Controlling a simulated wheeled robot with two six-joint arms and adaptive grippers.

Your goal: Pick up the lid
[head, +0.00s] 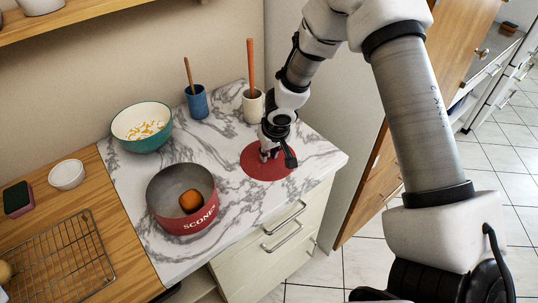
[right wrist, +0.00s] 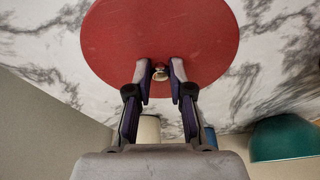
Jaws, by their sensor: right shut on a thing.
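The lid is a flat red disc (head: 250,160) on the marble worktop at the right in the head view. My right gripper (head: 270,153) is over the lid and points down. In the right wrist view its fingertips (right wrist: 160,76) stand on either side of the knob and are shut on it. The lid looks flat on or very close to the worktop; I cannot tell if there is a gap. My left gripper is not in view.
A red pot (head: 165,215) marked SCONES, with an orange-brown item (head: 190,201) inside, stands left of the lid. A teal bowl (head: 128,142), a blue cup (head: 197,102) and a white cup (head: 253,106), both cups holding utensils, stand behind. A wire rack (head: 62,262) lies at the left.

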